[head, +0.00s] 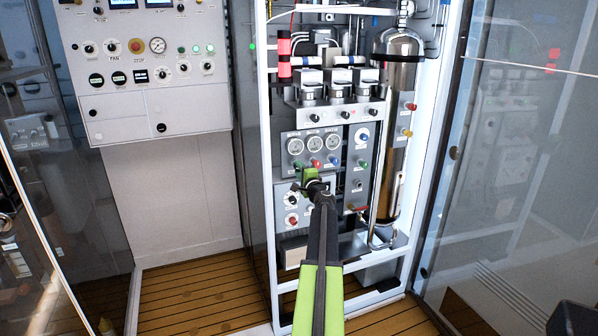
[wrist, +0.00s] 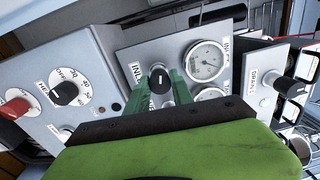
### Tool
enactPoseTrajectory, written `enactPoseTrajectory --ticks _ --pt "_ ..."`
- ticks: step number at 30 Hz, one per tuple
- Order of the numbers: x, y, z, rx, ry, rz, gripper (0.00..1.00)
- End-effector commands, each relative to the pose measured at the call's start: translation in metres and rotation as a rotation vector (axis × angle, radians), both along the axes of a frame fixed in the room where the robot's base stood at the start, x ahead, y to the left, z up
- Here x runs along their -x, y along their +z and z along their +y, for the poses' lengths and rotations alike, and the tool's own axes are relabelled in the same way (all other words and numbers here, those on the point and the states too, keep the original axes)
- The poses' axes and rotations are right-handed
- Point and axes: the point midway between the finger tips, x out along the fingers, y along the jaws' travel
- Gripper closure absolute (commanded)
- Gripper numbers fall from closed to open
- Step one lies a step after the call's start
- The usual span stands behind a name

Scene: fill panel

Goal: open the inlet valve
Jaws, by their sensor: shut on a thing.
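The inlet valve is a black knob (wrist: 160,76) with a white mark, beside a label whose visible letters read "INL", on a grey gauge panel (wrist: 135,55) in the wrist view. My gripper (wrist: 161,88) has its two green fingers on either side of this knob and is shut on it. The lower part of the knob is partly hidden by the fingers and my green gripper body. In the head view my gripper (head: 307,178) reaches the panel just below the row of round gauges (head: 314,146); the gripped knob cannot be made out there.
A lower panel with a black dial (wrist: 64,93) and a red knob (wrist: 15,108) is beside the gripper. Another black knob (wrist: 299,93) is on a panel at right. A steel cylinder (head: 399,120) stands right of the panels. A white frame (head: 268,200) bounds the rack.

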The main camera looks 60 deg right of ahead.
Motion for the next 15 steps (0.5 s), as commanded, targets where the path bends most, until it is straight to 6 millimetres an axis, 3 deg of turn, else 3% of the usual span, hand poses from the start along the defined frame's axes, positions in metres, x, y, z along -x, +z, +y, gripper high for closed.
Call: enactPoseTrajectory --ticks 15 --pt "-0.0003 -0.0018 0.0014 0.395 0.004 0.294 1.0"
